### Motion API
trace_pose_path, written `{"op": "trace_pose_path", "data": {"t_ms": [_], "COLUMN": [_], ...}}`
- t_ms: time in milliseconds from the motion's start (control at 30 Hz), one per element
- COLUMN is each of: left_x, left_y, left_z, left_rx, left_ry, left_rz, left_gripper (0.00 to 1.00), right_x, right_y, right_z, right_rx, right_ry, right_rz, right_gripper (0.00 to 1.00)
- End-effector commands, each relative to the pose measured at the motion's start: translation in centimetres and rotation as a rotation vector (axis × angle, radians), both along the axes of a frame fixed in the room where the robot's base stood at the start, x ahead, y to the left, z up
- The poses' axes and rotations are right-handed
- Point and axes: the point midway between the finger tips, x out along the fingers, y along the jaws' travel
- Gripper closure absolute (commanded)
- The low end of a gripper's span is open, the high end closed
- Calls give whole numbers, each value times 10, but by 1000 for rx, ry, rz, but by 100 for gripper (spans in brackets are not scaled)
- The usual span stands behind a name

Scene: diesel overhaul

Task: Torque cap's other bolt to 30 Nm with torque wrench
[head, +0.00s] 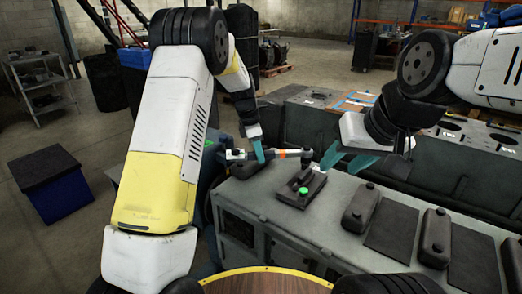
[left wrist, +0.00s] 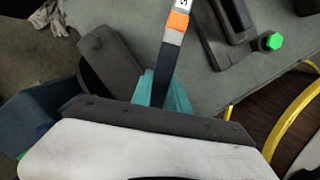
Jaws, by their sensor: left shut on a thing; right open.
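My left gripper (head: 259,152) is shut on the handle of the torque wrench (head: 294,154), which has an orange band and a pale label. The wrench lies roughly level, its far end close to the back end of the dark cap (head: 290,196). I cannot tell whether it touches the cap's far bolt. The cap's near bolt (head: 303,190) has a green head and also shows in the left wrist view (left wrist: 274,41). There the wrench shaft (left wrist: 170,50) runs up out of frame. My right gripper (head: 346,160) is open and empty, right of the wrench's far end.
The cap sits on the grey bench top (head: 262,198). More dark caps (head: 360,206) (head: 436,236) and flat dark mats (head: 392,226) lie to the right. Grey engine housings (head: 330,125) stand behind. A dark blue box (head: 52,186) is on the floor at left.

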Motion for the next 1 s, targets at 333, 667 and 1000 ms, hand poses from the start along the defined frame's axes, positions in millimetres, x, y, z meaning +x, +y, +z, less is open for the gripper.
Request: {"op": "trace_pose_path", "data": {"t_ms": [333,667,1000], "left_x": [4,9,14], "left_y": [3,4,4], "left_z": [0,0,0], "left_rx": [3,3,3], "left_ry": [-7,-6,-8], "left_rz": [-1,-35,-61], "left_gripper": [100,100,100], "right_x": [0,0,0], "right_y": [0,0,0], "right_z": [0,0,0], "right_rx": [0,0,0], "right_ry": [0,0,0], "right_rz": [0,0,0], "right_gripper": [55,55,55]}}
